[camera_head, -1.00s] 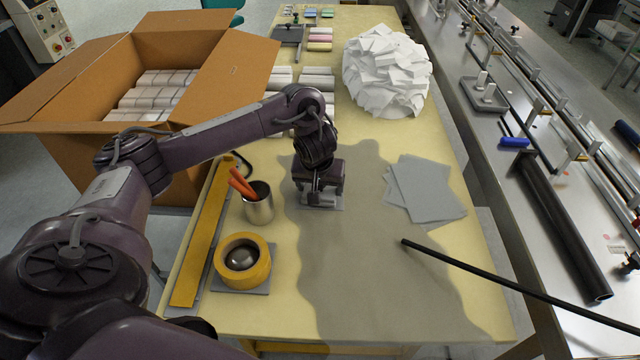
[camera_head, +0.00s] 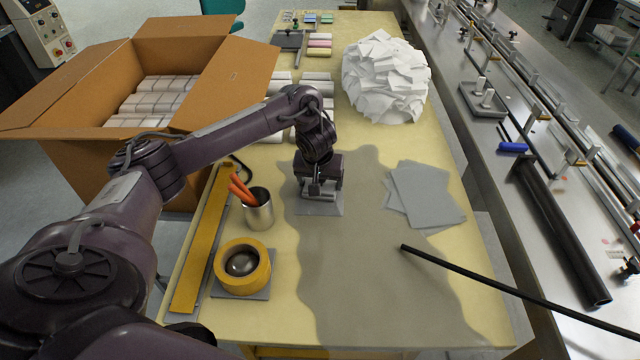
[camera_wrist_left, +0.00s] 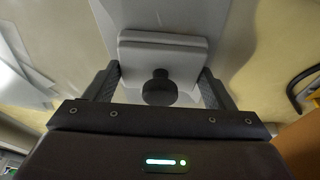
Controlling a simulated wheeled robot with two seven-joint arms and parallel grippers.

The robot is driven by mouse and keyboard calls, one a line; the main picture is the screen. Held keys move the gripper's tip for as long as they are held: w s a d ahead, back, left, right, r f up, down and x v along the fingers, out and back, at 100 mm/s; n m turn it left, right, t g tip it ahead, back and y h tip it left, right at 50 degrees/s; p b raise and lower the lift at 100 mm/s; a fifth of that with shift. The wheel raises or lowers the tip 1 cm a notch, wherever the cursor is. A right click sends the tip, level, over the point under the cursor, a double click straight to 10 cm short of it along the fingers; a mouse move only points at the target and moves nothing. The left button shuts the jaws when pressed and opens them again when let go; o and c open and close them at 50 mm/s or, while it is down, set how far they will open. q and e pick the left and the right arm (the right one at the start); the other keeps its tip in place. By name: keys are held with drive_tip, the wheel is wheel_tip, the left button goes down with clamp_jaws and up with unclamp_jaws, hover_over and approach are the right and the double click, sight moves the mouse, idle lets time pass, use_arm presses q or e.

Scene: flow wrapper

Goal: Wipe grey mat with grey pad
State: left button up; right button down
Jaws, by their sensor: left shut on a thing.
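The grey mat (camera_head: 385,275) looks like a wavy-edged grey area over the middle and front of the yellow table. The grey pad (camera_head: 322,208) lies flat at the mat's left side, under my left gripper (camera_head: 320,190). In the left wrist view, my left gripper (camera_wrist_left: 160,88) is shut on the grey pad (camera_wrist_left: 165,55), with a finger on each side of its upper block and a dark round knob between them. The head view does not show clearly whether the whole pad touches the mat. My right gripper is not in view.
A metal cup with orange-handled tools (camera_head: 258,212) and a yellow tape roll (camera_head: 242,267) stand left of the mat. Grey sheets (camera_head: 430,195) lie to the right. A black rod (camera_head: 500,285) crosses the front right. A cardboard box (camera_head: 120,160) stands at left.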

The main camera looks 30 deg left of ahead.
use_arm(q)
drive_tip(key=shift+w+a+f, duration=0.1)
drive_tip(key=shift+w+a, duration=0.35)
drive_tip(key=shift+w, duration=0.3)
drive_tip(key=shift+w+a, duration=0.4)
drive_tip(key=shift+w, duration=0.3)
drive_tip(key=shift+w+a+b, duration=0.2)
drive_tip(key=shift+w+a, duration=0.3)
drive_tip(key=shift+w, duration=0.3)
drive_tip(key=shift+w+a+b, duration=0.15)
drive_tip(key=shift+w+a, duration=0.35)
drive_tip(key=shift+w, duration=0.25)
drive_tip(key=shift+w+a, duration=0.1)
drive_tip(key=shift+w, duration=0.05)
drive_tip(key=shift+p, duration=0.75)
drive_tip(key=shift+s+d+p, duration=0.25)
drive_tip(key=shift+s+p, duration=0.2)
drive_tip(key=shift+p, duration=0.3)
drive_tip(key=s+d+p, duration=0.1)
drive_tip(key=p, duration=0.2)
drive_tip(key=shift+s, duration=0.4)
drive_tip(key=shift+s+d+f+p, duration=0.1)
drive_tip(key=shift+s+d+p, duration=0.2)
drive_tip(key=shift+s+p, duration=0.3)
